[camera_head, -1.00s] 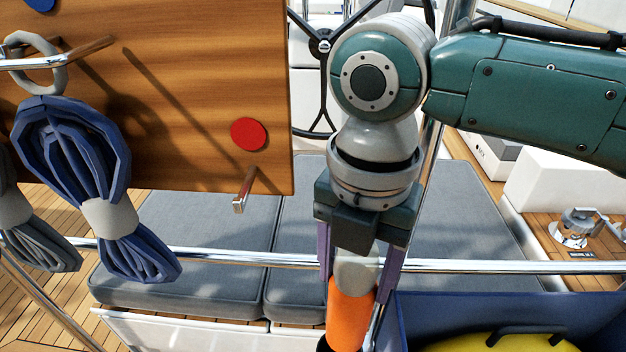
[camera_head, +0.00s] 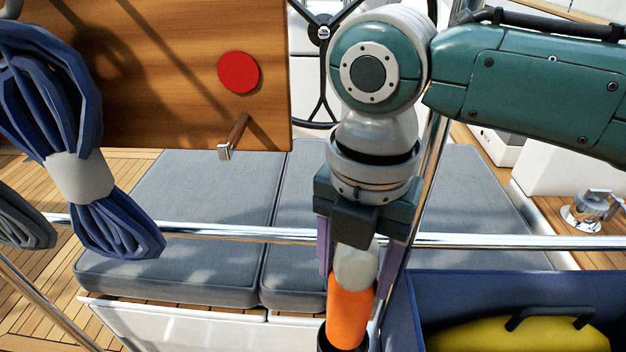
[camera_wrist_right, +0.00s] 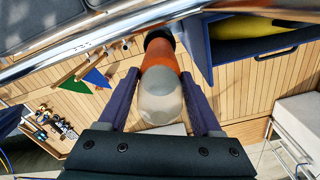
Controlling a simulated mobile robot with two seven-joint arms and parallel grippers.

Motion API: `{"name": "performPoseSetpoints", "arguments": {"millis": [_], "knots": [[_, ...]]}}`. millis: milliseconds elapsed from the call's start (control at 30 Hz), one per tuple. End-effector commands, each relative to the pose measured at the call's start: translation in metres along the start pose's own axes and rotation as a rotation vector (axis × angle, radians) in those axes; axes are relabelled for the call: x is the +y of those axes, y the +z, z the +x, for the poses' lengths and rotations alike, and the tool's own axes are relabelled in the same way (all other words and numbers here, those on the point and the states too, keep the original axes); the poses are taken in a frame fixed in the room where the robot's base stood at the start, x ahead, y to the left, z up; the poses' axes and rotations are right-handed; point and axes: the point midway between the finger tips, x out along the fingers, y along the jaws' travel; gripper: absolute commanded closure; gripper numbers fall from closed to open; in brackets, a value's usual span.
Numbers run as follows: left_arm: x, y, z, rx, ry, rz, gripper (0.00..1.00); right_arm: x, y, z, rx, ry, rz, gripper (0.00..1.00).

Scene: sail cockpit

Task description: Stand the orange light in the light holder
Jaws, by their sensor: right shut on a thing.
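The orange light (camera_head: 348,308) has an orange body and a pale, clear dome. It stands roughly upright, dome up, near the bottom edge of the head view. My right gripper (camera_head: 352,268) points down and is shut on it, with a purple finger on either side of the dome. In the right wrist view the light (camera_wrist_right: 160,88) sits between the fingers. A black cup-like piece (camera_head: 340,344) surrounds the light's lower end; it also shows in the wrist view (camera_wrist_right: 159,38). I cannot tell whether it is the light holder or the light's own base. My left gripper is out of view.
A steel rail (camera_head: 480,241) crosses close behind the light. A blue bin (camera_head: 400,320) with a yellow item (camera_head: 500,335) stands just right. A wooden board (camera_head: 180,80) with a red disc and peg, and a blue rope coil (camera_head: 60,110), are at the left.

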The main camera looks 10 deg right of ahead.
Motion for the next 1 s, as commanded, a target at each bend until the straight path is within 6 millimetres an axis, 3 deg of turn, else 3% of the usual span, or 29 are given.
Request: {"name": "performPoseSetpoints", "arguments": {"millis": [67,600,1000], "knots": [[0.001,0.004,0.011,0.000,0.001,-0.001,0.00,0.000,0.000,0.011,-0.001,0.002,0.000,1.00],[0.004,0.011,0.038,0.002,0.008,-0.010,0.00,0.001,0.000,0.056,0.001,0.001,0.001,1.00],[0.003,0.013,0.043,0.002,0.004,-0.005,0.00,0.001,0.000,0.066,0.001,0.002,0.000,1.00]]}}
